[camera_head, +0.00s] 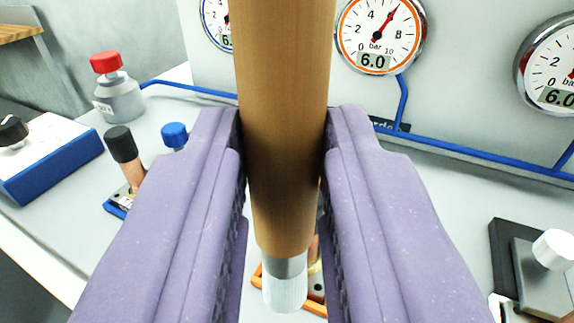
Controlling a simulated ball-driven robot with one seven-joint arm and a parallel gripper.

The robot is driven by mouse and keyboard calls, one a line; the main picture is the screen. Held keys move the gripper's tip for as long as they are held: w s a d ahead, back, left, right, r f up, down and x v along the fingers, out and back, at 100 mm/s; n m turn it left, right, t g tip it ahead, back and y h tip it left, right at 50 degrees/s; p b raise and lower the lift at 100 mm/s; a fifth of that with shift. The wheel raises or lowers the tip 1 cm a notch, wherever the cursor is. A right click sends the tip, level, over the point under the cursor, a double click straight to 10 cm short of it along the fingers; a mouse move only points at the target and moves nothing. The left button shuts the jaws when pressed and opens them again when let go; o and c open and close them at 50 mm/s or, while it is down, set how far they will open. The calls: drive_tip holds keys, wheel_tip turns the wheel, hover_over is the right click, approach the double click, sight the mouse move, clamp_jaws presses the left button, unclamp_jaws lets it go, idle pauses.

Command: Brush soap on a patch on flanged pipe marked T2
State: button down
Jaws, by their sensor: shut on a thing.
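My gripper (283,150) has two purple fingers and is shut on the wooden handle of a brush (285,90). The brush runs down the middle of the view, with a grey metal ferrule and pale bristles (285,292) at its lower end. Behind the bristles, an orange-edged base (316,306) with a copper-coloured part shows in slivers, mostly hidden by the brush and fingers. I cannot read a T2 mark anywhere, so I cannot tell which piece is the flanged pipe. No soap patch is visible.
Dial gauges (378,32) stand along the back panel, with a blue tube (470,147) below. At left are a red-capped bottle (118,92), a black-capped copper piece (124,152), a blue cap (174,136) and a blue-edged box (45,160). A white-knobbed block (545,270) stands right.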

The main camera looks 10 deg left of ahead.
sight(301, 280)
drive_tip(key=shift+a+r+y, duration=0.25)
drive_tip(key=shift+a+y, duration=0.15)
drive_tip(key=shift+a, duration=0.3)
drive_tip(key=shift+w+d+f+b, duration=0.15)
drive_tip(key=shift+w+f+b, duration=0.05)
drive_tip(key=shift+f+b, duration=0.35)
drive_tip(key=f+b, duration=0.1)
drive_tip(key=w+f+b, duration=0.1)
drive_tip(key=f+b, duration=0.1)
drive_tip(key=w+f+b, duration=0.1)
drive_tip(key=f+b, duration=0.1)
drive_tip(key=shift+w+d, duration=0.15)
drive_tip(key=shift+d, duration=0.25)
drive_tip(key=shift+w+d+f+b, duration=0.15)
drive_tip(key=shift+w+b, duration=0.4)
drive_tip(key=shift+w, duration=0.05)
drive_tip(key=shift+f+b, duration=0.35)
drive_tip(key=shift+d, duration=0.1)
